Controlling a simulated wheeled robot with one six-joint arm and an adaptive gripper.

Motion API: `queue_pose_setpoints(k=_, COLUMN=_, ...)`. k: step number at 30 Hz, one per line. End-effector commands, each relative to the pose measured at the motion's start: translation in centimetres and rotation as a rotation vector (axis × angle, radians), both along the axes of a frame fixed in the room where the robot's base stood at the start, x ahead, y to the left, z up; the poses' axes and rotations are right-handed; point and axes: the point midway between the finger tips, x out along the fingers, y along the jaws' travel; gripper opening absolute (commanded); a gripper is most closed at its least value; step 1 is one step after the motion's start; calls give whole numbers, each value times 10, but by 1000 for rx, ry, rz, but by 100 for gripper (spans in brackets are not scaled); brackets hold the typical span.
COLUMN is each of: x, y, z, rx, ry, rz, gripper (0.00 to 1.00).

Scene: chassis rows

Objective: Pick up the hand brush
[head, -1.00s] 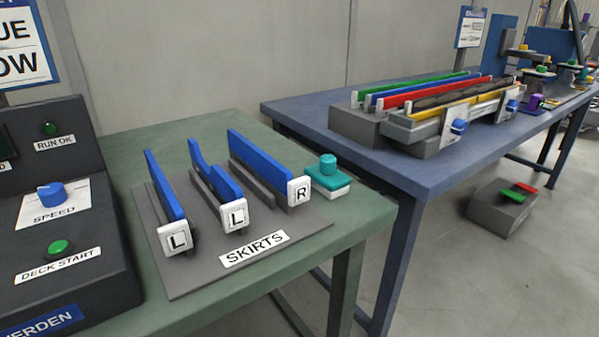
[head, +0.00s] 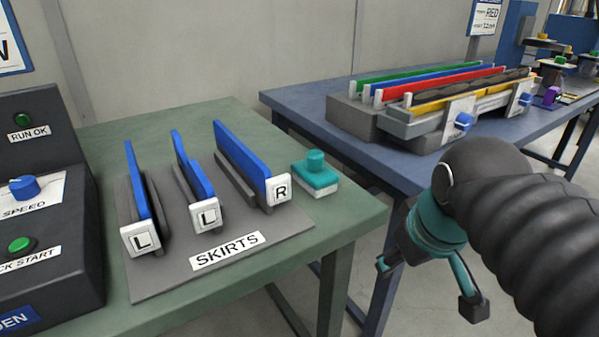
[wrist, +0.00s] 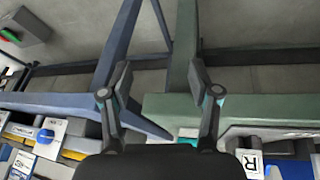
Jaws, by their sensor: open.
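The hand brush (head: 316,172), a teal block with a round knob on top and a pale underside, stands on the green table near its right edge, beside the blue skirt marked R. My gripper (head: 428,286) is open and empty, to the right of and nearer than the brush, by the gap between the two tables. In the wrist view my open fingers (wrist: 160,78) point at the floor and table legs. A small teal and white part of the brush (wrist: 188,141) shows there beside the right finger; the rest is hidden.
Several blue skirts with L and R end tags stand on a grey plate (head: 160,285) left of the brush. A dark control box (head: 60,240) is at far left. The blue table (head: 300,105) behind holds a rack of coloured strips (head: 440,85).

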Motion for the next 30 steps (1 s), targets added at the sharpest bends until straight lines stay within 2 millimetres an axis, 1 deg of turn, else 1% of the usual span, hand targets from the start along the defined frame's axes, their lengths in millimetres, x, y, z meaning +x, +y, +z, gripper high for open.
queue_pose_setpoints(k=1, x=15, y=7, z=19, rx=-47, ry=17, rz=111, gripper=62)
queue_pose_setpoints(k=6, x=55, y=30, z=78, rx=-220, ry=83, rz=537, gripper=62)
queue_pose_setpoints(k=12, x=97, y=62, z=137, rx=-399, ry=153, rz=1035, gripper=62)
queue_pose_setpoints(k=15, x=116, y=80, z=160, rx=-475, ry=186, rz=1285, gripper=62)
queue_pose_setpoints(k=19, x=135, y=103, z=186, rx=-557, ry=218, rz=1595, gripper=62)
queue_pose_setpoints(k=21, x=142, y=114, z=195, rx=-591, ry=233, rz=1739, gripper=62)
queue_pose_setpoints(k=24, x=149, y=127, z=205, rx=-625, ry=247, rz=1907, gripper=62)
queue_pose_setpoints(k=27, x=153, y=136, z=211, rx=-644, ry=255, rz=2023, gripper=62)
queue_pose_setpoints(k=30, x=154, y=140, z=214, rx=-655, ry=258, rz=2086, gripper=62)
